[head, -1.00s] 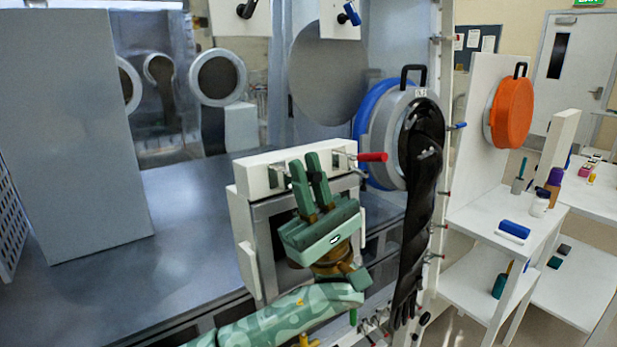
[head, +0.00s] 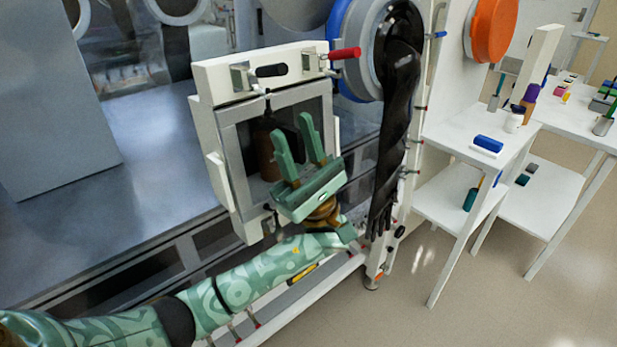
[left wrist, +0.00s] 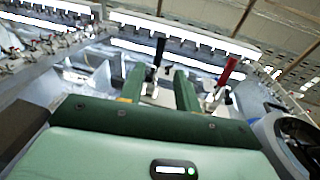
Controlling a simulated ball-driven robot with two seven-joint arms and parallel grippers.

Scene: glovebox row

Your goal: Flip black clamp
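The black clamp (head: 271,70) is on the white top bar of a small box-like port in the head view, its black handle lying roughly level and pointing right. A clamp with a red handle (head: 345,53) sits to its right. My left gripper (head: 295,125) is open and empty, fingers pointing up, below the bar and in front of the port opening. In the left wrist view, the black handle (left wrist: 159,51) shows beyond the gap between the open fingers (left wrist: 160,78), apart from them. The red handle (left wrist: 227,71) is right of them. My right gripper is not in view.
The port frame (head: 225,150) stands right around the left gripper. A long black glove (head: 393,100) hangs from a blue-ringed port just to the right. White shelves (head: 450,135) with bottles and a blue block stand farther right. Open floor lies at lower right.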

